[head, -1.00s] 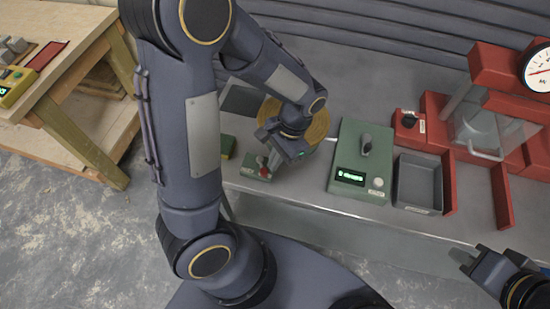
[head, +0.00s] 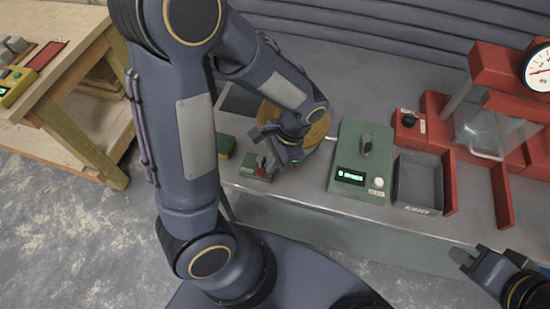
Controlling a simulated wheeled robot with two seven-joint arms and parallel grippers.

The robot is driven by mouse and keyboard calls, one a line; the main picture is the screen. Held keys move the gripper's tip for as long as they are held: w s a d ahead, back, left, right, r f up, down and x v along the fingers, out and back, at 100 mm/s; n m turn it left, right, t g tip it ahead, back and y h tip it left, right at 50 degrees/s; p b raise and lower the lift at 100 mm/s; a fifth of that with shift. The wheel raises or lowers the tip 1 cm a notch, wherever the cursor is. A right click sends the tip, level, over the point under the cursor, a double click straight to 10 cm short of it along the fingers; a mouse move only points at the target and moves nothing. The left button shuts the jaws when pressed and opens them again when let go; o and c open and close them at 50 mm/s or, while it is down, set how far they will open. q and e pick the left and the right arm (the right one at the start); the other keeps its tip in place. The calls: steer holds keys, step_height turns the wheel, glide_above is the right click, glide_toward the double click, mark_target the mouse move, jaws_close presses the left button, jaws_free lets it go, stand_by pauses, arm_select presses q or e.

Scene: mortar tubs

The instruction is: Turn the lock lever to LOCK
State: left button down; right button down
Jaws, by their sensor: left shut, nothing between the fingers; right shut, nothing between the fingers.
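A small green box (head: 252,174) with a red part (head: 262,171) and a pale label on its front sits near the front edge of the grey bench. I take it to be the lock lever's box, but its lettering is too small to read. My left gripper (head: 268,164) is shut and empty, pointing down right beside the red part. It partly hides the box, and I cannot tell whether it touches the lever or which way the lever stands. My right gripper (head: 464,256) is shut and empty, in front of the bench at lower right.
A green unit (head: 345,190) with a dark knob and lit display stands right of the lever box. A grey tray (head: 415,185) and a red press (head: 438,130) with a dial are further right. A round wooden disc (head: 318,135) lies behind my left gripper. A wooden table (head: 75,60) stands at left.

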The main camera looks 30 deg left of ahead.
mark_target(258, 171)
arm_select(q)
steer(key=s+m, duration=0.1)
steer(key=m, duration=0.1)
steer(key=a+m+t+y, duration=0.1)
steer(key=m, duration=0.1)
steer(key=shift+s, duration=0.4)
steer(key=m, duration=0.1)
steer(key=a+m+t, duration=0.1)
steer(key=s+m, duration=0.1)
steer(key=m, duration=0.1)
steer(key=shift+a+y+b, duration=0.25)
steer(key=shift+y+b, duration=0.05)
steer(key=shift+y, duration=0.1)
steer(key=shift+w, duration=0.1)
steer(key=shift+w+d, duration=0.15)
steer(key=shift+w, duration=0.6)
